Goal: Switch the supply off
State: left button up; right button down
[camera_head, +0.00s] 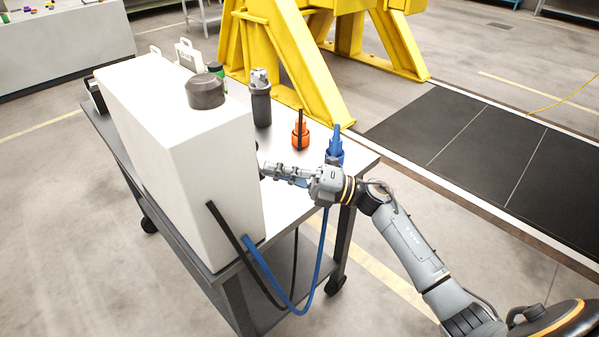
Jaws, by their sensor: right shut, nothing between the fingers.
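A large white supply box (165,120) with a dark round cap (205,91) on top stands on a dark cart. No switch shows; the box's far right face is mostly turned out of view. My right gripper (264,168) reaches in from the right, shut and empty, its fingertips close to the box's right side. I cannot tell whether they touch it. My left gripper is not in view.
The cart (365,160) carries a grey-black cylinder (261,104), an orange connector (300,132) and a blue connector (335,144). A black cable (235,242) and a blue hose (277,283) hang at the box's front. A yellow frame (290,50) stands behind.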

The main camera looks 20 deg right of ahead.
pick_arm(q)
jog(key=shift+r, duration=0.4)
pick_arm(e)
jog(key=shift+w+a+r, duration=0.15)
jog(key=shift+w+r, duration=0.1)
jog(key=shift+w, duration=0.45)
jog(key=shift+w+a+r, duration=0.1)
jog(key=shift+w+r, duration=0.1)
jog(key=shift+w, duration=0.45)
pick_arm(q)
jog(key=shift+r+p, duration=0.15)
jog(key=shift+p, duration=0.2)
pick_arm(e)
jog(key=shift+r, duration=0.1)
